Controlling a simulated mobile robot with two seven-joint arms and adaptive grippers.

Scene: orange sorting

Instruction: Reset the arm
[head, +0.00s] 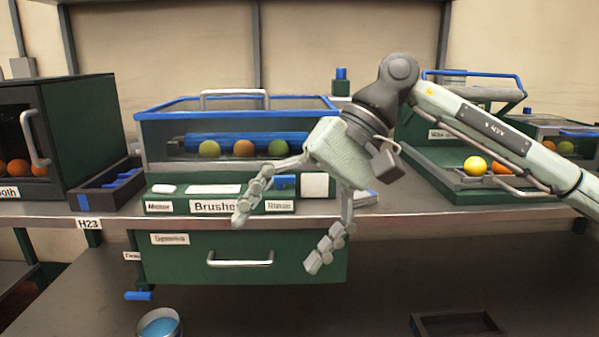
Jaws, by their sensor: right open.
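My right arm comes in from the right edge and bends down at a dark wrist. My right gripper (280,241) is open and empty, with its fingers spread and pointing down. It hangs in front of the brush machine (152,158) and the green drawer (190,262) below the counter. My left gripper is not in view.
A yellow fruit (474,166) sits at the right station. A dark cabinet (75,140) stands left. A blue bowl (160,324) and dark tray (425,323) are below.

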